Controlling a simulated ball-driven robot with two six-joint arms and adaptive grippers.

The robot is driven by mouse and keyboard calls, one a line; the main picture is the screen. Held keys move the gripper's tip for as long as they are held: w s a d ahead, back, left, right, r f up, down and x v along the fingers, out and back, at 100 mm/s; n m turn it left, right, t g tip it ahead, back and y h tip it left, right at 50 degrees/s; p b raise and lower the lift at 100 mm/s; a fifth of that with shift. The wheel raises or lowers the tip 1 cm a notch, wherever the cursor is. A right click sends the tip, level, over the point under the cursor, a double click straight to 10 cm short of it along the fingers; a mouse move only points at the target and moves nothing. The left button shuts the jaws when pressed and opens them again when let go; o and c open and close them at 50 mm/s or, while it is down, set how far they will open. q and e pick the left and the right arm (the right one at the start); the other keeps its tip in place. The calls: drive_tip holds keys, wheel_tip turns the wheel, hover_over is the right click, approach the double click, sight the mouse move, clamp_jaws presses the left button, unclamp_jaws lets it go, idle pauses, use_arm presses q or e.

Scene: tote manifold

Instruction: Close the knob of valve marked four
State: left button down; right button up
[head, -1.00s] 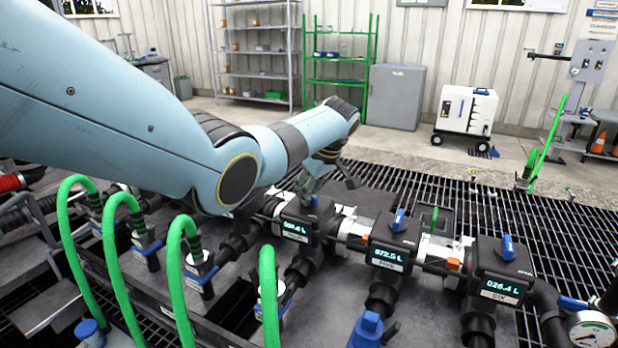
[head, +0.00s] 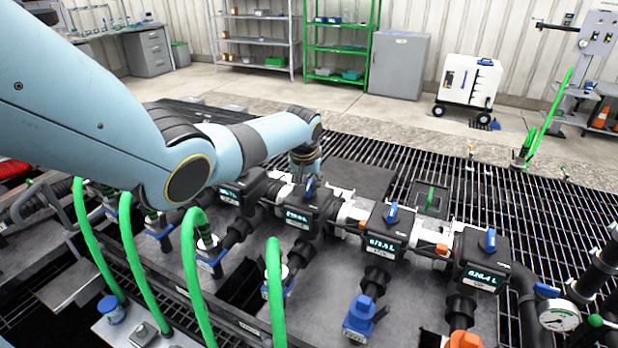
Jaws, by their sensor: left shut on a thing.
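A row of black valve meters with blue knobs runs across the manifold. The meter third from the right (head: 297,222), apparently valve four, has a lit display; its label is too small to read surely. Its blue knob (head: 311,188) stands on top, partly hidden by my left gripper (head: 307,178). My left gripper points down and is shut on this knob. To the right are the valve five meter (head: 380,245) with its blue knob (head: 392,213) and the valve six meter (head: 480,270) with its blue knob (head: 490,240). My right gripper is out of view.
Green hoses (head: 190,270) arch up in front on the left. A blue coupling (head: 362,315) and an orange coupling (head: 463,340) stand in front. A pressure gauge (head: 559,316) is at right. Open grating (head: 470,180) lies behind the valves.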

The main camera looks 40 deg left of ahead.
use_arm(q)
drive_tip(key=shift+m+t+h, duration=0.4)
drive_tip(key=shift+m+h, duration=0.1)
drive_tip(key=shift+m, duration=1)
drive_tip(key=c, duration=1.3)
unclamp_jaws()
drive_tip(key=v, duration=1.2)
drive_tip(key=shift+a, duration=0.1)
